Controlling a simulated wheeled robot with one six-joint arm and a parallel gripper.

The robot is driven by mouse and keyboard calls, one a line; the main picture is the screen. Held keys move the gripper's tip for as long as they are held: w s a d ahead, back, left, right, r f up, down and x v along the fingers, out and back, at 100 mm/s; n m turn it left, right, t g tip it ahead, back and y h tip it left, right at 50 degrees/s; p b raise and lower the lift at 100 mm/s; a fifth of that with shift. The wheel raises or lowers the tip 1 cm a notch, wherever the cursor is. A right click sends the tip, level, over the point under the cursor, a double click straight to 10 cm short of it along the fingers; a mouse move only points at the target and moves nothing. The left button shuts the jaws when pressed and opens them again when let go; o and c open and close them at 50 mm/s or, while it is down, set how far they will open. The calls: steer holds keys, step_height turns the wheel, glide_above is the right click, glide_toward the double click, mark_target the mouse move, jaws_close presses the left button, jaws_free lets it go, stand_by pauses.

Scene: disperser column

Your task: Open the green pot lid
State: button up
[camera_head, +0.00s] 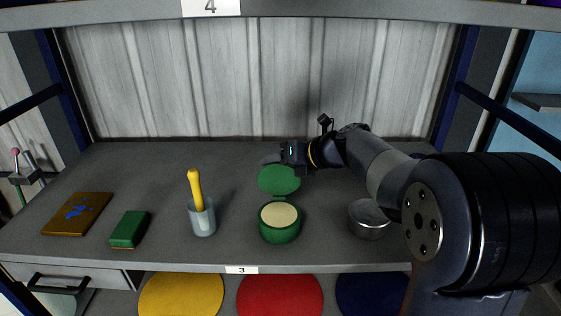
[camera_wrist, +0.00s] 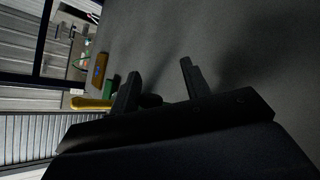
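The green pot (camera_head: 279,228) stands upright on the grey shelf, with pale contents showing inside. Its green lid (camera_head: 279,180) is swung up and back behind the pot, clear of the opening. My gripper (camera_head: 270,159) is just behind the lid, reaching in from the right; whether it touches the lid cannot be told. In the wrist view my gripper's two fingers (camera_wrist: 159,82) stand apart with nothing seen between them. The pot and lid are not clearly visible in the wrist view.
A glass with a yellow-handled tool (camera_head: 202,217), a green sponge (camera_head: 129,229) and a brown board (camera_head: 77,213) stand left of the pot. A metal bowl (camera_head: 369,219) is right of it, near my arm. The back wall and upper shelf bound the space.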

steer(key=shift+f, duration=0.15)
steer(key=b+v, duration=0.1)
steer(key=v, duration=1)
steer(key=shift+b, duration=0.35)
steer(key=p+x, duration=0.1)
steer(key=x, duration=1)
steer(key=shift+r+p, duration=0.2)
steer(key=shift+p, duration=0.2)
